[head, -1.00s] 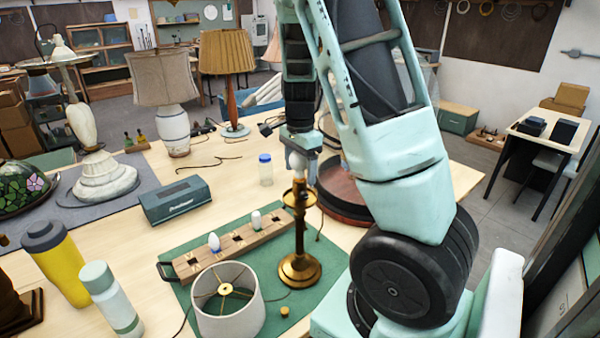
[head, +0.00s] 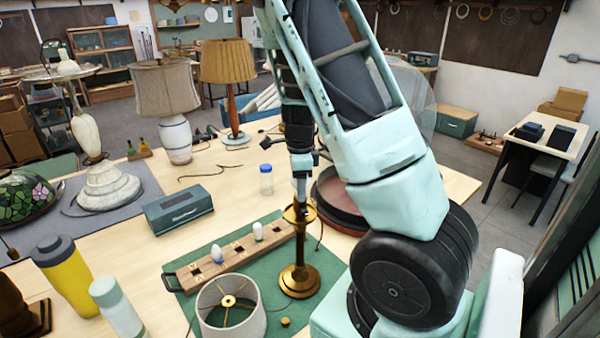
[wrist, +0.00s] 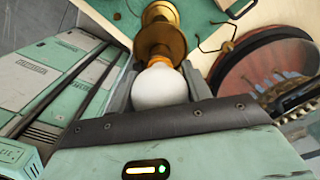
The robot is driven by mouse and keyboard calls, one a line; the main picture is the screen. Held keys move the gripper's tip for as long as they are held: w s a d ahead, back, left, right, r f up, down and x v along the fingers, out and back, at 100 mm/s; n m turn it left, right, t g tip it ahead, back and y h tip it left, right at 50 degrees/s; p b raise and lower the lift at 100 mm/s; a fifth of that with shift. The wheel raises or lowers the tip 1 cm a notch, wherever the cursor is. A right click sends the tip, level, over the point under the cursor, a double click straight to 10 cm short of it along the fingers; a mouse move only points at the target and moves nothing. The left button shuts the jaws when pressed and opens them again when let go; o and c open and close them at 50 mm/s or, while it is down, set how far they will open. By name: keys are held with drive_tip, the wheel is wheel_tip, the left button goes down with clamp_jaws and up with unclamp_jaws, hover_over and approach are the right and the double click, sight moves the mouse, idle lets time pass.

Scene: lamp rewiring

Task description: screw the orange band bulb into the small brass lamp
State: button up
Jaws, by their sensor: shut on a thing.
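The small brass lamp (head: 299,277) stands upright on the green mat, without a shade. My gripper (head: 301,196) is directly above its top, pointing down. In the wrist view, my gripper (wrist: 157,80) is shut on a round white bulb (wrist: 160,88) with an orange band at its far end. That end meets the brass top of the lamp (wrist: 162,38), and the bulb looks lined up with it. How deep it sits in the socket is hidden. In the head view the jaws mostly hide the bulb.
A wooden rack (head: 235,254) holding two white bulbs (head: 217,253) (head: 258,231) lies left of the lamp. A cream lampshade (head: 231,315) stands in front, with a small brass knob (head: 285,323) beside it. A round reddish tray (head: 340,195) is close behind on the right.

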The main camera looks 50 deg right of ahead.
drive_tip(key=shift+m, duration=0.7)
drive_tip(key=m, duration=0.3)
drive_tip(key=shift+m, duration=0.3)
drive_tip(key=m, duration=0.4)
drive_tip(key=shift+f, duration=0.1)
drive_tip(key=m, duration=1)
